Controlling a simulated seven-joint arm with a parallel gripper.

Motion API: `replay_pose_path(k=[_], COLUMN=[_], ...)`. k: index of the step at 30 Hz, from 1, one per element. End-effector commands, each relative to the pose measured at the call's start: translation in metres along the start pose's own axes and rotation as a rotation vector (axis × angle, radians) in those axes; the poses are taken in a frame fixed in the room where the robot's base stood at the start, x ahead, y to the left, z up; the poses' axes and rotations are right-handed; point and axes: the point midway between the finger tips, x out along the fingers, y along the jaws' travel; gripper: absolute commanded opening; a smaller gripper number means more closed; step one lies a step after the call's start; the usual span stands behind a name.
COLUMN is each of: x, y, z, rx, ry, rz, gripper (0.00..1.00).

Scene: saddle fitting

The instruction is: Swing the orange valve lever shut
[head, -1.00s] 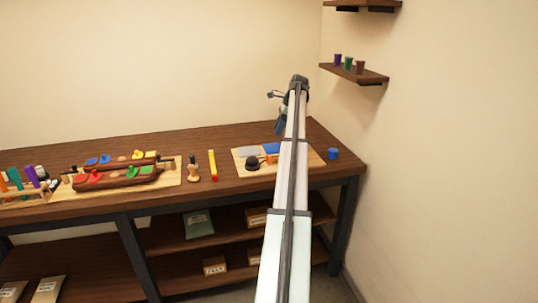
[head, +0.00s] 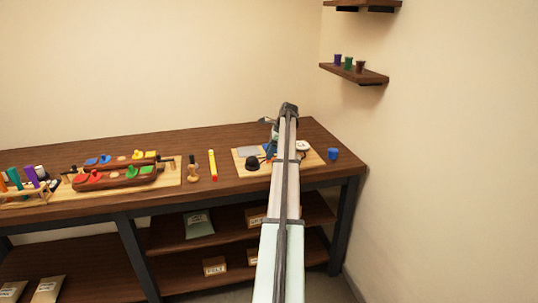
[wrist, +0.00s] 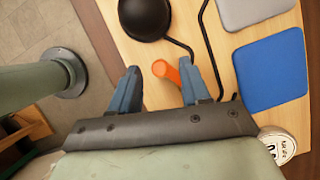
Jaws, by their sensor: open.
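The orange valve lever (wrist: 166,71) shows in the wrist view as a short, rounded bar lying between my two blue fingertips. My gripper (wrist: 160,78) is open, with a finger on either side of the lever and a visible gap to each. I cannot tell how far below the fingertips the lever lies. A black dome (wrist: 143,16) sits just beyond the lever, on the light wooden board (wrist: 190,15). In the head view my gripper (head: 269,148) is low over the board, and my arm hides part of that area.
A black bent rod (wrist: 210,50) runs close to the right finger. A blue pad (wrist: 270,70) and a grey pad (wrist: 250,10) lie on the board. A white round labelled item (wrist: 277,146) is near.

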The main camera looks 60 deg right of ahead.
Motion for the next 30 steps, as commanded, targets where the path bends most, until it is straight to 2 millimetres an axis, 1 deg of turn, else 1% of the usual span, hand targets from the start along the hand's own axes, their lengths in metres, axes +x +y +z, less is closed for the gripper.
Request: replay_pose_path(k=[1, 6, 15, 27, 30], x=[0.0048, 0.0115, 0.0123, 0.0122, 0.0121], y=[0.0004, 0.0003, 0.0001, 0.0001, 0.0], z=[0.0002, 0.0004, 0.0003, 0.0002, 0.0002], rx=[0.0, -0.001, 0.0, 0.0, 0.0], ry=[0.0, 0.0, 0.0, 0.0, 0.0], rz=[0.001, 0.001, 0.0, 0.0, 0.0], gripper=[0.46, 0.46, 0.46, 0.07, 0.0])
